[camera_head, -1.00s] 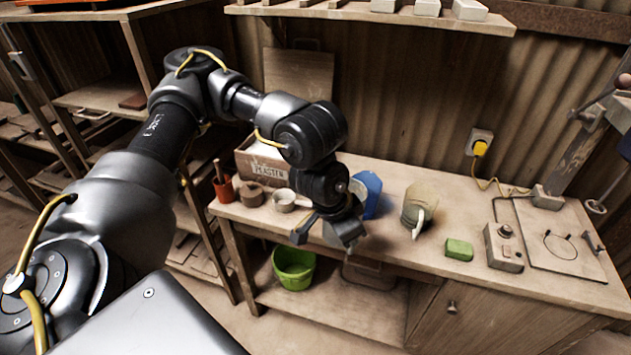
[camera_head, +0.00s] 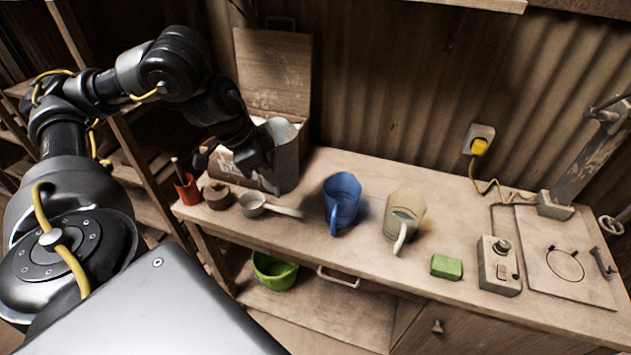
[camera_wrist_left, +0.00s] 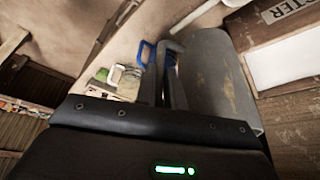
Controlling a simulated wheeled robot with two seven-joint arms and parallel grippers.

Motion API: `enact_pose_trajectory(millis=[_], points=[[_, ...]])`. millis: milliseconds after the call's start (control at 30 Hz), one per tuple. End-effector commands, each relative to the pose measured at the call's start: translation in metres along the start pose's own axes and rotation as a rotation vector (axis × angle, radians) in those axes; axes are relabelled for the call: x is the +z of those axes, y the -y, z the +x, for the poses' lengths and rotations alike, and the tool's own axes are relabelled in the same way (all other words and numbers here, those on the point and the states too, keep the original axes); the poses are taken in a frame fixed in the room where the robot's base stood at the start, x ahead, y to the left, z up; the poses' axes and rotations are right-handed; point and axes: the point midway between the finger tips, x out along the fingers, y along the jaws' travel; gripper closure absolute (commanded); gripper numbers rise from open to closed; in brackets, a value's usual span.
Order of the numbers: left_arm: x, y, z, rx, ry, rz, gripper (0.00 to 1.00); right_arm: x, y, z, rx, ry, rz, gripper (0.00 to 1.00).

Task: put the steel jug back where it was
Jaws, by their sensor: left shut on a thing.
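The steel jug (camera_head: 285,157) is a grey, slightly worn cylinder at the back left of the bench, in front of the plaster box. It looks upright, and whether its base touches the bench is hard to tell. My left gripper (camera_head: 268,182) is shut on it at its near left side, by what looks like the handle. In the left wrist view the jug (camera_wrist_left: 222,85) fills the upper right beside the fingers (camera_wrist_left: 168,85). My right gripper is not in view.
A plaster box (camera_head: 226,160) stands behind the jug. A blue jug (camera_head: 342,200), a cream jug (camera_head: 405,213) and a green block (camera_head: 446,267) stand to the right.

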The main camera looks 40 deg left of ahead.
Motion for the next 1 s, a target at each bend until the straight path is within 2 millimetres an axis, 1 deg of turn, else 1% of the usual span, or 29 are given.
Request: enact_pose_trajectory(millis=[67, 167, 267, 567, 600, 633, 800, 900, 1000], points=[[0.000, 0.001, -0.001, -0.001, -0.003, 0.000, 1.00, 0.005, 0.003, 0.000, -0.003, 0.007, 0.001, 0.64], [-0.004, 0.005, 0.005, -0.001, -0.003, -0.002, 1.00, 0.004, 0.005, 0.003, -0.005, 0.007, 0.002, 0.64], [-0.011, 0.016, 0.019, 0.001, -0.002, -0.004, 1.00, 0.003, 0.006, 0.008, -0.007, 0.005, 0.002, 0.64], [-0.047, 0.063, 0.070, 0.003, -0.001, -0.004, 1.00, -0.004, 0.004, 0.021, -0.005, -0.007, 0.002, 0.64], [-0.046, 0.067, 0.083, 0.003, 0.000, -0.004, 1.00, -0.004, 0.004, 0.027, -0.004, -0.009, 0.002, 0.64], [-0.047, 0.070, 0.089, 0.002, 0.000, -0.004, 1.00, -0.005, 0.004, 0.029, -0.004, -0.010, 0.002, 0.64], [-0.051, 0.083, 0.115, 0.001, -0.002, -0.003, 1.00, -0.004, 0.002, 0.036, -0.002, -0.009, 0.001, 0.64], [-0.054, 0.088, 0.123, -0.001, -0.003, -0.001, 1.00, -0.003, 0.001, 0.037, -0.001, -0.008, 0.001, 0.64], [-0.055, 0.090, 0.126, -0.002, -0.004, 0.000, 1.00, -0.002, 0.001, 0.037, 0.000, -0.007, 0.000, 0.64]])
